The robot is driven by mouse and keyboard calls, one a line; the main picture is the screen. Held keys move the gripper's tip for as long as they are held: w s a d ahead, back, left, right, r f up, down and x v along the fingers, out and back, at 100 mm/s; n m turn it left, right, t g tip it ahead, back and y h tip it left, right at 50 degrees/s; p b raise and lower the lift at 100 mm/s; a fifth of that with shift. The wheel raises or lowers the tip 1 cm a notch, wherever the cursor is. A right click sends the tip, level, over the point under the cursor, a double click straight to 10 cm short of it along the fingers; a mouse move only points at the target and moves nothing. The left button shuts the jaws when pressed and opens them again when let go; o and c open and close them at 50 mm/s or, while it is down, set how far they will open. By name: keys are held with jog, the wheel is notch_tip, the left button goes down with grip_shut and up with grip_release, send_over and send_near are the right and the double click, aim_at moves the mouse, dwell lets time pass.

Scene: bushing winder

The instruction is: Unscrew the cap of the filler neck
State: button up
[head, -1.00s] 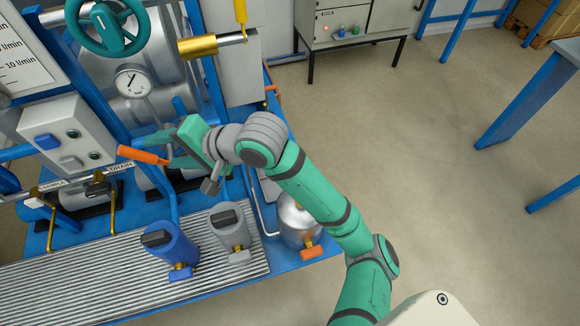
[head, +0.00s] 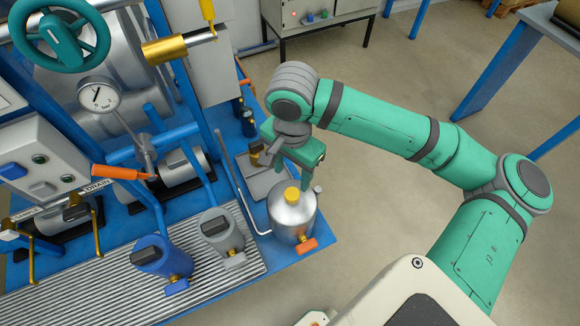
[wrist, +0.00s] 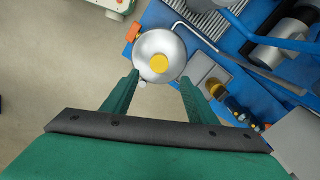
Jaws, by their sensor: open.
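The filler neck's cap is a yellow cap (head: 292,195) on top of a silver metal tank (head: 291,222) at the right end of the blue platform. In the wrist view the cap (wrist: 159,64) shows from above, on the round tank top (wrist: 153,50). My gripper (head: 290,178) is above and slightly behind the tank in the head view. In the wrist view its two fingers (wrist: 158,80) are spread apart, empty, with the tank top between and beyond their tips. The fingers appear apart from the cap. The neck under the cap is mostly hidden.
An orange handle (head: 307,245) is at the tank's front foot. A grey canister (head: 222,232) and a blue canister (head: 160,257) stand on the ribbed tray to the left. A bent pipe (head: 240,195) runs beside the tank. Open floor lies to the right.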

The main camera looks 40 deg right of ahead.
aim_at(291, 194)
notch_tip(291, 194, down, 8)
jog(key=shift+s+a+r, duration=0.1)
jog(key=shift+s+a, duration=0.05)
jog(key=shift+f, duration=1.05)
jog(key=shift+c, duration=0.7)
jog(key=c, duration=1.1)
jog(key=n, duration=0.4)
jog(key=shift+n, duration=0.3)
jog(key=n, duration=0.4)
jog(key=shift+n, duration=0.3)
